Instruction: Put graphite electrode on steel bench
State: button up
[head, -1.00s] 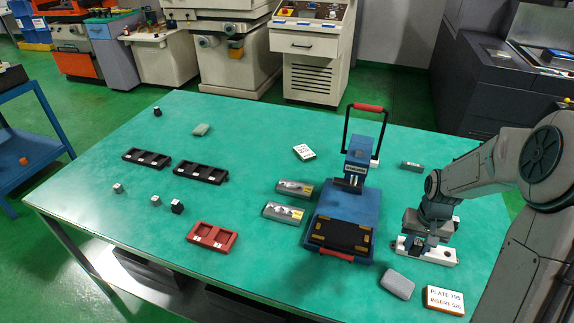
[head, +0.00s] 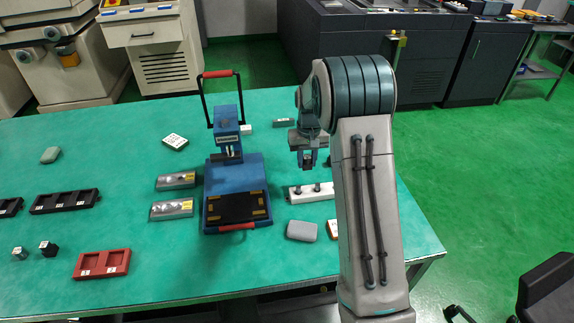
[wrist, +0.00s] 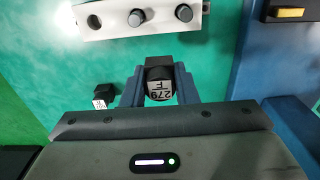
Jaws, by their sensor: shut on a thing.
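My gripper (head: 308,160) is shut on a small dark block with a white label reading "279 F", which looks like the graphite electrode (wrist: 159,72) and sits between the two blue-grey fingers in the wrist view. In the head view, my gripper is behind the white holder strip (head: 310,191), which carries dark round pegs. In the wrist view this strip (wrist: 118,23) lies ahead of the fingers, apart from the held block. A steel bench (head: 541,73) with a lower shelf stands at the far right of the head view, beyond the green floor.
A blue press (head: 262,190) with a red-handled lever stands left of my gripper on the green table (head: 180,270). A grey rounded block (head: 301,230) lies in front of the strip. Another dark labelled block (wrist: 104,96) is left of my fingers. A chair (head: 540,285) stands at right.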

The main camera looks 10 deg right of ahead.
jog(key=p, duration=0.1)
send_over(292, 175)
notch_tip(292, 175, down, 4)
jog(key=shift+r, duration=0.1)
jog(key=shift+f+p, duration=0.45)
jog(key=shift+f, duration=1.55)
jog(key=shift+f, duration=0.2)
jog(key=o, duration=1)
jog(key=shift+r, duration=0.1)
